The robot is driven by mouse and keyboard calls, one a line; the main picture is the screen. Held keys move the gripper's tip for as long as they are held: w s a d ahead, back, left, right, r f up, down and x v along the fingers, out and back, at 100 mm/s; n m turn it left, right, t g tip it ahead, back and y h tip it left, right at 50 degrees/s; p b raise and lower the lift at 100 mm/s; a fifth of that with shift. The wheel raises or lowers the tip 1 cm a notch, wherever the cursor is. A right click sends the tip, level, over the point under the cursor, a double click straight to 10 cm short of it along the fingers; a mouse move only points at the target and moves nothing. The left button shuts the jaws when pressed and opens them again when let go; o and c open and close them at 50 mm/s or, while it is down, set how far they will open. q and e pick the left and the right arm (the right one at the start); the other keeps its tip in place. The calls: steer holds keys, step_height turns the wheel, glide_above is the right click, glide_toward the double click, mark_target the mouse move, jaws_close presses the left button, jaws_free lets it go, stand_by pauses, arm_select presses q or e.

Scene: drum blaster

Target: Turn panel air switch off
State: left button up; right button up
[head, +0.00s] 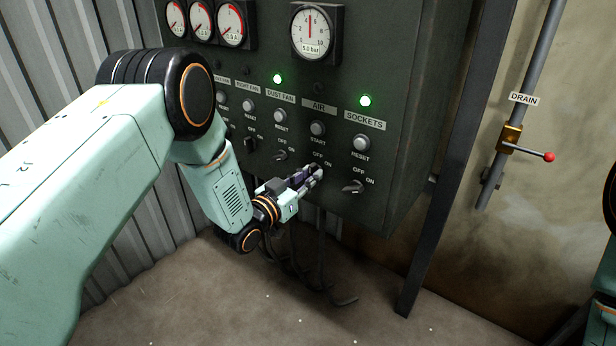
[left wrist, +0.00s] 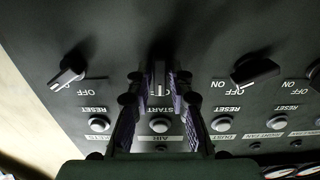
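The dark panel carries a row of rotary switches. The AIR label (head: 319,106) sits above a START button (head: 317,128). My left gripper (head: 314,174) is at the AIR switch below them and hides most of it in the head view. In the left wrist view, upside down, the AIR switch knob (left wrist: 160,76) stands between the two purple-padded fingers of my left gripper (left wrist: 161,82). The fingers are apart, with what looks like a narrow gap on each side of the knob. The knob lies straight along the picture's vertical there. My right gripper is out of view.
The SOCKETS switch (head: 353,187) is close to the right, and the DUST FAN switch (head: 281,155) to the left. Green lamps glow above SOCKETS (head: 365,101) and DUST FAN (head: 277,79). The air gauge (head: 311,32) reads 5.0 bar. A drain valve (head: 510,139) is farther right.

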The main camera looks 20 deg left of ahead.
arm_select(q)
steer(key=shift+o, duration=0.9)
steer(key=shift+r, duration=0.1)
steer(key=v, duration=1.2)
